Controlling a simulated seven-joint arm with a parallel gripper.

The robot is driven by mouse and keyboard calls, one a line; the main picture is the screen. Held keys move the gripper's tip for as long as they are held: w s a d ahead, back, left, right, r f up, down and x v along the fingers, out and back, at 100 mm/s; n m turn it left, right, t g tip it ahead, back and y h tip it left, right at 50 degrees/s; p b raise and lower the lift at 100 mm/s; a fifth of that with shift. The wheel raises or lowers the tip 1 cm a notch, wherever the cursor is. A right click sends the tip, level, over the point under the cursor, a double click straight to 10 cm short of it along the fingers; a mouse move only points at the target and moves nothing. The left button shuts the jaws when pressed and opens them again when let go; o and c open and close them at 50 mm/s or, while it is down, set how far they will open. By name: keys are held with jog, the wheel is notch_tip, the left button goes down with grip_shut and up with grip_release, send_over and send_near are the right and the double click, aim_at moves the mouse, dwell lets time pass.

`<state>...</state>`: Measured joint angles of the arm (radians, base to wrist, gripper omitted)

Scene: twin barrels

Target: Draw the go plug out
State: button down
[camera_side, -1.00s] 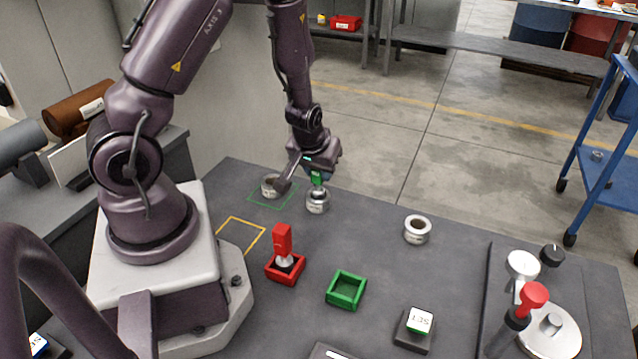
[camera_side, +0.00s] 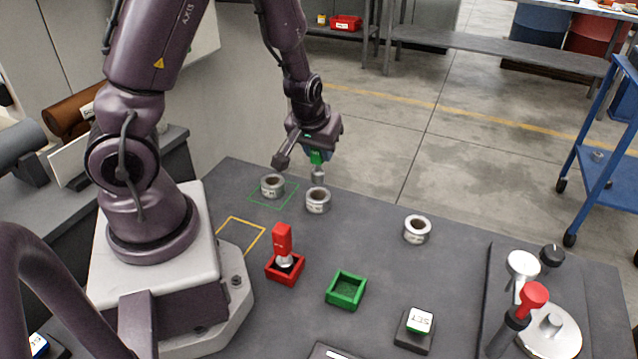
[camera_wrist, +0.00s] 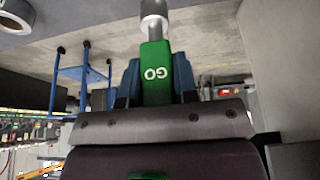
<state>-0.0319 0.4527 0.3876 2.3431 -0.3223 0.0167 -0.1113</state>
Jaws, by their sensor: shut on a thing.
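The go plug (camera_wrist: 156,72) has a green handle marked GO and a grey metal end. My gripper (camera_side: 317,152) is shut on its green handle. In the side view the metal end of the go plug (camera_side: 318,172) hangs down, clear above a grey ring (camera_side: 318,201). The ring's bore shows open at the top. In the wrist view my gripper's blue-grey fingers (camera_wrist: 157,82) stand on both sides of the handle.
A second ring (camera_side: 272,187) stands in the green outlined square, left of the first. A third ring (camera_side: 417,230) stands to the right. A red plug (camera_side: 282,245) stands in a red holder (camera_side: 285,270). A green holder (camera_side: 346,304) is empty. A yellow outlined square (camera_side: 240,222) is bare.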

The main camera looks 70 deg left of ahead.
jog(key=shift+r, duration=2.7)
